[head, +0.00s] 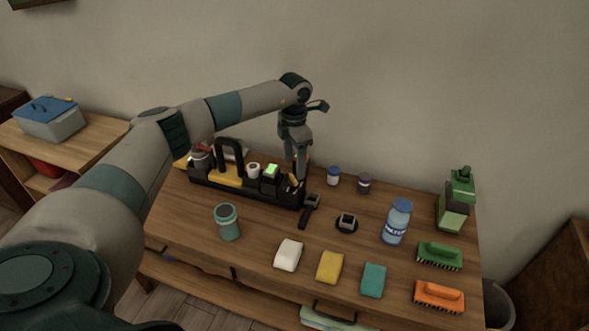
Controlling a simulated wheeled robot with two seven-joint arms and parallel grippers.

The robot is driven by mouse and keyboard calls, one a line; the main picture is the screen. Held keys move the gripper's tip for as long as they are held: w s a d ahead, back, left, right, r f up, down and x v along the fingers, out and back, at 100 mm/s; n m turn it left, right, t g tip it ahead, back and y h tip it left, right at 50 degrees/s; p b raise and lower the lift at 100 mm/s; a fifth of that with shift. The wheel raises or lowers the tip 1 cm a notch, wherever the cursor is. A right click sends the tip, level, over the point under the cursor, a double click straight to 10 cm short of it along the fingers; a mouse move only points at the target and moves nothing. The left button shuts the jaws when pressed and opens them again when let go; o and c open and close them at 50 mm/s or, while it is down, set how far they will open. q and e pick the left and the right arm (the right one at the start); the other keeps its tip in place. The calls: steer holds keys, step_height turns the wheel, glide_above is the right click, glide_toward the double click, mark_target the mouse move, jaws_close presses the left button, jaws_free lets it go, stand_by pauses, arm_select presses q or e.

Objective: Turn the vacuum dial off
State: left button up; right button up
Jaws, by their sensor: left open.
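I cannot clearly make out a vacuum dial. A small round black item with a grey block on top (346,223) sits mid-table, and a black item with a grey head (309,211) lies left of it. A green and grey upright device (457,200) stands at the table's right end; whether any of these is the vacuum is unclear. My left gripper (299,172) points down over the right end of the black caddy (240,190), open, with its fingertips close to the caddy's contents. My right gripper is not in view.
The wooden table (265,228) holds a teal cup (227,222), a blue bottle (397,222), white (288,254), yellow (330,267) and teal (373,280) sponges, green (439,255) and orange (439,296) brushes, and two small jars (334,176). A wall stands behind.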

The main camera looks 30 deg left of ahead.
mark_target(294, 177)
arm_select(q)
steer(key=shift+f+p, duration=0.45)
steer(key=shift+f, duration=1.85)
steer(key=shift+c, duration=0.7)
steer(key=c, duration=0.9)
